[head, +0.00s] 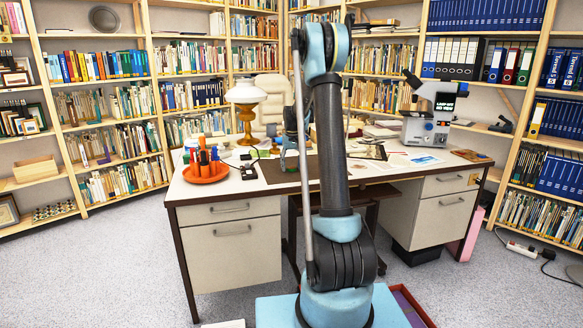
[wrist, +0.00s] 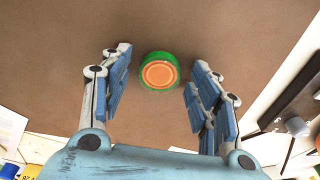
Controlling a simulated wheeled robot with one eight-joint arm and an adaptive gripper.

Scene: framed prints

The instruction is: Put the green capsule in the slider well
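The green capsule (wrist: 158,84) shows in the wrist view as a short, round green piece with an orange disc on its face. It is on the brown mat (wrist: 60,60). My gripper (wrist: 159,60) is open, with one blue-and-white finger on each side of the capsule and a visible gap to both. The capsule is ahead of the palm, between the fingertips. In the head view a small green spot (head: 291,153) shows below my gripper, partly hidden by my arm. I cannot make out the slider well in either view.
The desk (head: 370,182) holds an orange tray (head: 206,177) with orange things at left, a lamp (head: 246,95), and a microscope (head: 428,115) at right with papers nearby. In the wrist view a black device (wrist: 290,105) lies right of the mat. The mat around the capsule is clear.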

